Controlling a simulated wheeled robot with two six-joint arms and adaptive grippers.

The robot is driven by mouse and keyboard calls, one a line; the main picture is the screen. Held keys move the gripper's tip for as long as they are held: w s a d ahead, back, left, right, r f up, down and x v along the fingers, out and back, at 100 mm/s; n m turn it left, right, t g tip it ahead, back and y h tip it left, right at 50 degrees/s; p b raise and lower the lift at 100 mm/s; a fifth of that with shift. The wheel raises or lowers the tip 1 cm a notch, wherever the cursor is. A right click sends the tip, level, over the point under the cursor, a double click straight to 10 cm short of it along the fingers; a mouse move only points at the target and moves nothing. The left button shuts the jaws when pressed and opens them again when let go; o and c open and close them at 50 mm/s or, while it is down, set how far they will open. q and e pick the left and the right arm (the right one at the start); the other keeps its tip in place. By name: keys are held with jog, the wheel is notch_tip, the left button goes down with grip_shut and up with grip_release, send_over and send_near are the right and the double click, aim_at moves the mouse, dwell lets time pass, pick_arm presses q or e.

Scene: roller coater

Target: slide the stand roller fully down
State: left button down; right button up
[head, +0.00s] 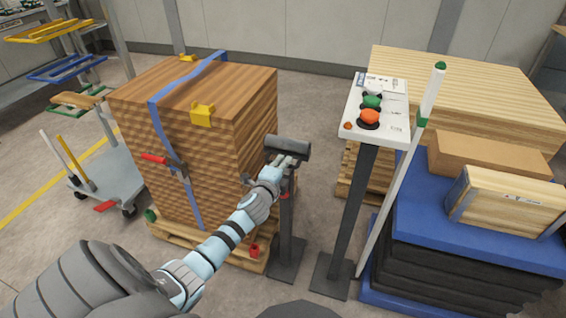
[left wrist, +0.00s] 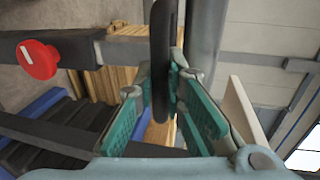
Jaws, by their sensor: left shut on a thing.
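The stand roller has a dark horizontal roller (head: 290,147) on top of a dark post (head: 286,222) with a flat foot on the floor. It stands just right of the strapped wood stack. My left gripper (head: 283,168) is at the roller head, just below the roller. In the left wrist view, the teal fingers of my left gripper (left wrist: 165,108) are shut on a dark, rounded part of the stand roller (left wrist: 161,60). A red knob (left wrist: 38,60) sits on a dark post to the left in that view. My right gripper is not in view.
A strapped wood stack (head: 195,140) on a pallet stands close left of the stand roller. A button panel (head: 373,110) on a post stands to its right, with a white pole (head: 402,175) beside it. Further right are boxes on a blue-topped stack (head: 420,220).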

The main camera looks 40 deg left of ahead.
pick_arm(q)
jog(key=shift+s+f, duration=0.15)
jog(key=shift+f, duration=0.25)
jog(key=c, duration=1.8)
grip_release()
jog(key=shift+c, duration=0.2)
jog(key=shift+o, duration=0.9)
jog(key=shift+r, duration=0.1)
jog(key=v, duration=1.1)
jog(key=shift+s+d, duration=0.25)
jog(key=shift+s, duration=0.1)
jog(key=shift+r, duration=0.1)
